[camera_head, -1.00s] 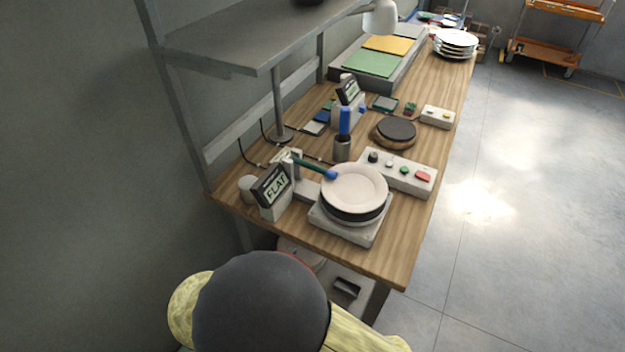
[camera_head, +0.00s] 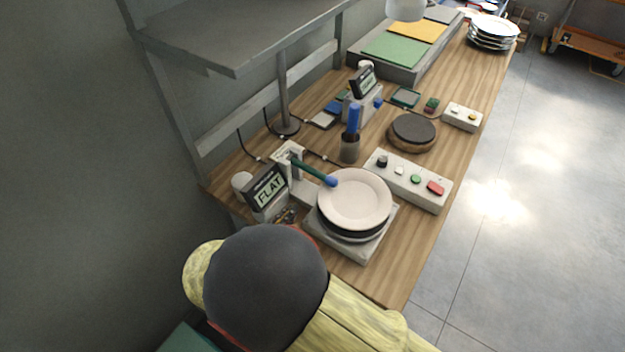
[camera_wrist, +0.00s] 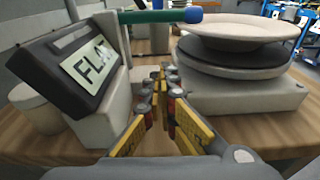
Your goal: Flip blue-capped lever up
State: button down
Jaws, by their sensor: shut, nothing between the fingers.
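The lever is a green bar with a blue cap (camera_head: 331,180). It reaches right from a white post and slants slightly down, with the cap beside the rim of a cream plate (camera_head: 355,198). In the wrist view the blue cap (camera_wrist: 193,14) is at the top, above and beyond my gripper (camera_wrist: 162,72). The gripper's yellow-padded fingers are shut and empty, low between the FLAT display and the plate stand. The fingertips are apart from the lever. In the head view my arm hides most of the gripper.
The FLAT display (camera_wrist: 85,65) stands close on the left, with a white cylinder (camera_wrist: 35,108) beside it. The plate stand (camera_head: 340,240) is close on the right. A button box (camera_head: 412,180) and a grey disc (camera_head: 413,129) are farther back. A shelf (camera_head: 240,35) overhangs the left.

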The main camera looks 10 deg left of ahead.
aim_at(312, 196)
jog(key=b+x, duration=0.3)
jog(key=x, duration=0.7)
jog(key=shift+w+d+f, duration=0.2)
jog(key=r, duration=0.2)
jog(key=s+r, duration=0.1)
jog(key=shift+a+b, duration=0.3)
jog(key=shift+b, duration=0.1)
jog(key=shift+s+r, duration=0.1)
jog(key=shift+r, duration=0.55)
jog(key=shift+r, duration=0.15)
jog(key=shift+r+p, duration=0.15)
jog(key=shift+p, duration=0.4)
jog(key=shift+d+n, duration=0.1)
jog(key=shift+n, duration=0.2)
